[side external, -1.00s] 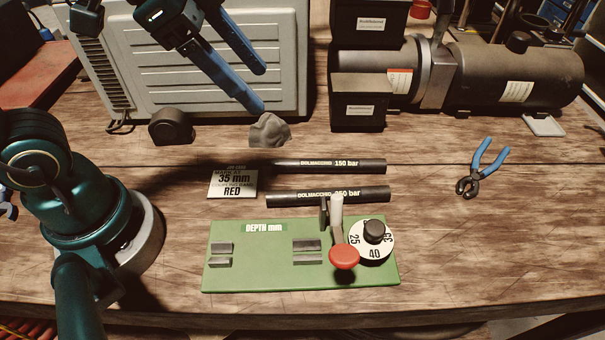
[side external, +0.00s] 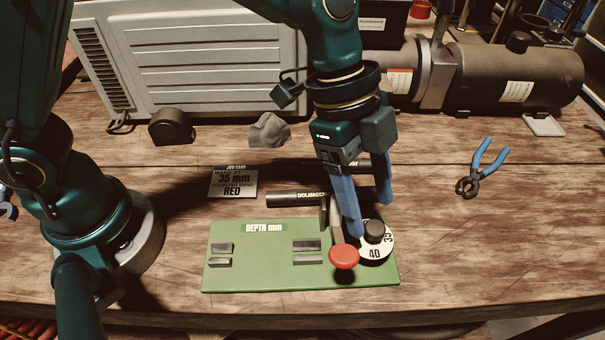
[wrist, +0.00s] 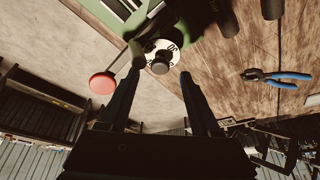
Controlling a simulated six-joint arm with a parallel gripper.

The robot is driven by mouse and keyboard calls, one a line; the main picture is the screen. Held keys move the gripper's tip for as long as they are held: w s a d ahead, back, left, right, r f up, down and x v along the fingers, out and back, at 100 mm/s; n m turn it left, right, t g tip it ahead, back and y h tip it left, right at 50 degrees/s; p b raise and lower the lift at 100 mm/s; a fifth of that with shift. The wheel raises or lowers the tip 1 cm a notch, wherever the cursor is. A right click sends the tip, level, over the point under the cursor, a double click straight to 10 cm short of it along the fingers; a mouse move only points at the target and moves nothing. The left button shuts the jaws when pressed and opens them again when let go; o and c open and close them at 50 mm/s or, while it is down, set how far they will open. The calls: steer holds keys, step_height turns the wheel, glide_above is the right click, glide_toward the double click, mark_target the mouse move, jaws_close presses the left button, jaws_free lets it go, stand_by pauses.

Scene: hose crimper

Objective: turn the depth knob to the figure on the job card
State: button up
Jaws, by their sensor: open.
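The depth knob is a black cap (side external: 375,230) on a white dial (side external: 374,253) at the right end of the green base (side external: 265,274). The figure 40 faces front on the dial, with part of another figure to its right. The job card (side external: 232,182) reads 35 mm and RED, lying behind the base. My gripper (side external: 371,220) is open, its blue fingers pointing down just above and behind the knob. In the wrist view the knob (wrist: 160,63) shows between and beyond the fingertips. I see no contact. My fingers hide part of the dial.
A red-topped lever (side external: 344,257) stands close at the dial's left. Two black hoses (side external: 291,200) lie behind the base, partly hidden by my gripper. Blue-handled pliers (side external: 482,168) lie to the right. The table right of the base is clear.

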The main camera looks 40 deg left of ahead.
mark_target(371, 239)
steer(key=shift+x, duration=1.35)
jaws_close()
steer(key=shift+n, duration=0.3)
